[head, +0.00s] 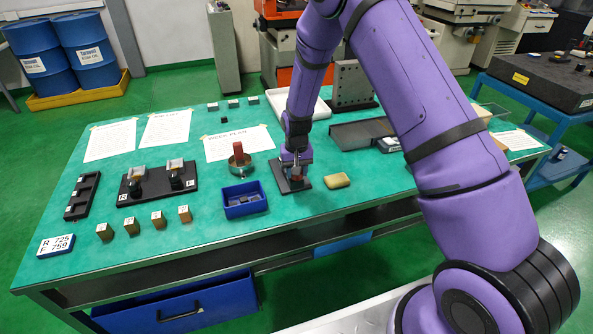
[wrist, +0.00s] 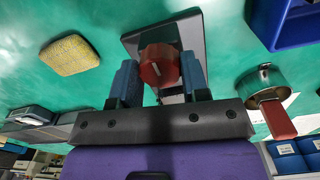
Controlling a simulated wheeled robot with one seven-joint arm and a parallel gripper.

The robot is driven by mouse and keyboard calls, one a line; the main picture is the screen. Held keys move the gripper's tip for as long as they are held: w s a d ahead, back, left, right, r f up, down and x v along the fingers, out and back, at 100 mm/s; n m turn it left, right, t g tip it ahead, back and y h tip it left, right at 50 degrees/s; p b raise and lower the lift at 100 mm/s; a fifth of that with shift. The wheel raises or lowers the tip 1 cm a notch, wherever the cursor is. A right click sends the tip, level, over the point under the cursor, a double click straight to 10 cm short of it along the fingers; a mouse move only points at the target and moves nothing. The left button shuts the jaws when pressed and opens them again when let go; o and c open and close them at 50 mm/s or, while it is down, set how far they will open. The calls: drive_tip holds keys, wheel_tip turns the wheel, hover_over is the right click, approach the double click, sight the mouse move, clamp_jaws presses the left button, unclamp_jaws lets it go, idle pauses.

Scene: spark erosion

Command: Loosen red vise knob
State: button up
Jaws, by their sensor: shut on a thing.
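The red vise knob (wrist: 159,65) sits on top of a small vise on a dark base plate (wrist: 130,40). In the head view the plate (head: 281,176) lies near the front edge of the green bench, and the knob (head: 297,178) is partly hidden by my gripper. My gripper (wrist: 160,76) points down over the vise, with one blue-grey finger on each side of the knob. It is shut on the knob. The vise body below the knob is mostly hidden.
A blue bin (head: 246,208) with grey pieces stands left of the vise, and a yellow sponge (head: 337,181) lies close on its right. A metal cup with a red handle (head: 239,158) is behind left. Bare green bench lies between them.

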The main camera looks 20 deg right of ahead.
drive_tip(key=shift+w, duration=0.1)
drive_tip(key=o, duration=0.9)
drive_tip(key=shift+o, duration=0.2)
drive_tip(key=shift+r, duration=0.1)
wheel_tip(320, 180, up, 11)
drive_tip(key=shift+f, duration=0.2)
